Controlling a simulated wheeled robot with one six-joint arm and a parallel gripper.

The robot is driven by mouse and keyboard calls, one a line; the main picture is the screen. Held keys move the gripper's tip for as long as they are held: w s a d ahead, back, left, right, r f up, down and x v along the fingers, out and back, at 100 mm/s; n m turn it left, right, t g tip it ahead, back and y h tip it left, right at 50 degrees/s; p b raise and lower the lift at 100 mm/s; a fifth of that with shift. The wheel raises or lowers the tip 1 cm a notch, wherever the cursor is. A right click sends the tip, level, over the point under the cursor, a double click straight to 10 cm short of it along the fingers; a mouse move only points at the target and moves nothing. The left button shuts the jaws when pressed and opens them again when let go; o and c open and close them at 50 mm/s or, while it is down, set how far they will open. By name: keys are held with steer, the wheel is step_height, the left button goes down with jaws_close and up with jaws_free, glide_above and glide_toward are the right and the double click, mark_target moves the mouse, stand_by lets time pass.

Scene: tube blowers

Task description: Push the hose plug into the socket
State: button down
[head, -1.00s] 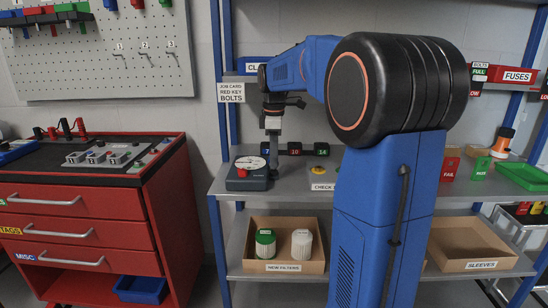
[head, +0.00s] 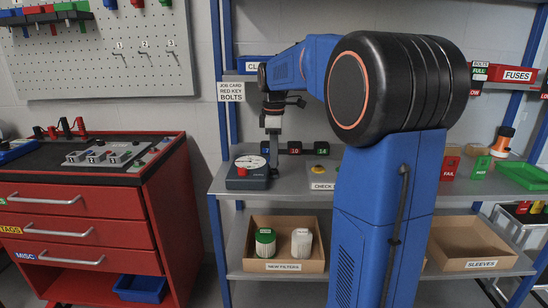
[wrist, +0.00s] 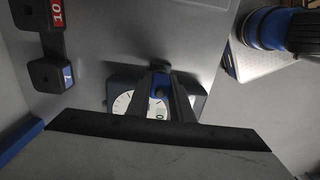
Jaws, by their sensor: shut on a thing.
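My gripper (head: 273,140) hangs over the shelf just behind and right of a dark dial box (head: 232,183) with a white dial and a red part. In the wrist view my gripper (wrist: 160,92) points at the shelf, with the dial box (wrist: 122,77) behind its fingers. The fingers are close together on a small dark thing, bluish at its top, that I cannot make out clearly. I cannot pick out a hose plug or a socket for certain in either view.
A rack with black numbered blocks (head: 294,148) stands close right of my gripper. A box marked CHECK (head: 322,175) is in front of it. A carton of filters (head: 285,267) is on the lower shelf. A blue upright (head: 223,110) stands at left.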

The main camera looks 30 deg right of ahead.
steer(key=shift+f, duration=0.7)
stand_by(0.6)
steer(key=c, duration=1.5)
jaws_free()
step_height(320, 180, up, 17)
steer(key=shift+r, duration=0.2)
steer(key=s+a+f+m+t, duration=0.1)
steer(key=s+a+f+m, duration=0.2)
steer(key=s+a+f, duration=0.35)
steer(key=s+a+f+m+t, duration=0.1)
steer(key=s+a+f+m, duration=0.25)
steer(key=s, duration=0.55)
steer(key=s+a+f+m+t, duration=0.1)
steer(key=s+a+f, duration=0.1)
steer(key=s+f, duration=0.3)
steer(key=s+a+f+m+t, duration=0.1)
steer(key=s+a+f+m, duration=0.1)
steer(key=s+f, duration=0.2)
steer(key=s+a+f+m, duration=0.1)
steer(key=s+f, duration=0.4)
steer(key=f, duration=0.3)
steer(key=shift+s+a+f+m+t, duration=0.25)
steer(key=shift+s+a+m+t, duration=0.1)
steer(key=shift+a+t, duration=0.05)
